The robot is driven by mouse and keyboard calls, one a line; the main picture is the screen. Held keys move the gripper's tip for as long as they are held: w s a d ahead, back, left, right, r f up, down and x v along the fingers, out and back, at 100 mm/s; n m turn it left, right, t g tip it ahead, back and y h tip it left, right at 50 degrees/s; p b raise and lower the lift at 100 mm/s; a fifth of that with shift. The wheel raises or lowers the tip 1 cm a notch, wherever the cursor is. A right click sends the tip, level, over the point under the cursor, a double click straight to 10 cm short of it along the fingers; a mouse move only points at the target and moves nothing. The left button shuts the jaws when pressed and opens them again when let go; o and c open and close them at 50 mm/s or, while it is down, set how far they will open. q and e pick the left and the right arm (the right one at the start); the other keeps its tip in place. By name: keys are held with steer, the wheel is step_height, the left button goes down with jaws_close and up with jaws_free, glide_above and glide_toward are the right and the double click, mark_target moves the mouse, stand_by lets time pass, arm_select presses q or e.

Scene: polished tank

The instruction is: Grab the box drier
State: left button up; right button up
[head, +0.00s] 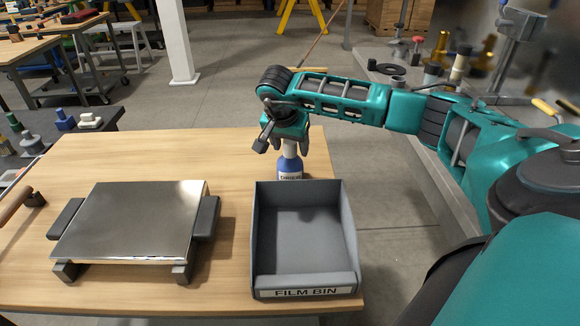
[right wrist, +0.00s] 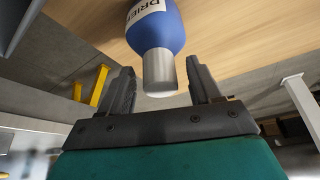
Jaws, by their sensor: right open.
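The drier is a blue bottle (head: 290,166) with a grey-white cap and a white label, standing upright on the wooden table behind the film bin. In the right wrist view the bottle (right wrist: 157,30) shows "DRIER" lettering, and its grey cap (right wrist: 160,72) lies between the fingers with gaps at both sides. My right gripper (head: 289,138) is above the bottle at its cap, and its open fingers also show in the right wrist view (right wrist: 162,82). The bin hides the bottle's base in the head view. My left gripper is not in view.
A grey open bin (head: 303,236) labelled "FILM BIN" stands empty just in front of the bottle. A polished metal plate (head: 133,220) on dark supports is to its left. The wooden table (head: 180,150) is clear behind the plate; its right edge is close to the bin.

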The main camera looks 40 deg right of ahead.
jaws_close()
stand_by(0.5)
